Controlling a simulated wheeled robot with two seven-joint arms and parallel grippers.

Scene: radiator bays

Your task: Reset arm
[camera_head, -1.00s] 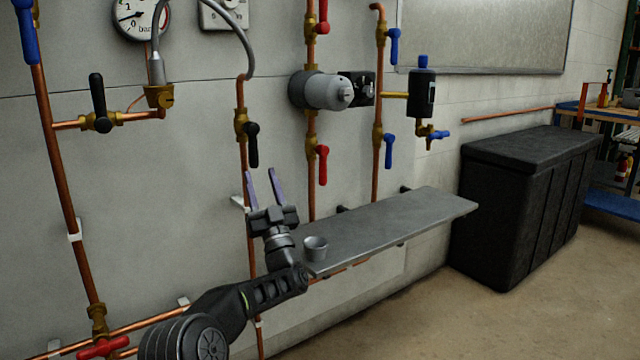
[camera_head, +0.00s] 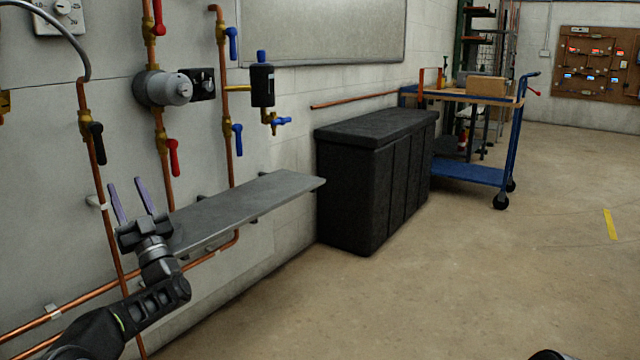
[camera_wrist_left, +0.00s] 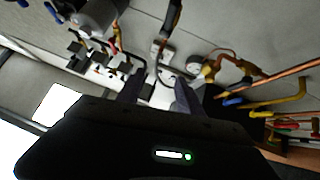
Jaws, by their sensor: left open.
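My left gripper (camera_head: 132,201) is open and empty in the head view, with its two fingers pointing up. It is in front of the wall pipes and by the near end of the grey metal shelf (camera_head: 255,205). Its fingers also show in the left wrist view (camera_wrist_left: 158,90), pointing toward the wall fittings with nothing between them. My right gripper is not in view; only a dark piece at the bottom edge of the head view shows, which I cannot identify.
Copper pipes with a black valve handle (camera_head: 97,143) and a red one (camera_head: 173,157) run up the wall beside the gripper. A black chest (camera_head: 375,180) stands past the shelf. A blue trolley (camera_head: 470,171) is behind it. The floor (camera_head: 430,280) at right is clear.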

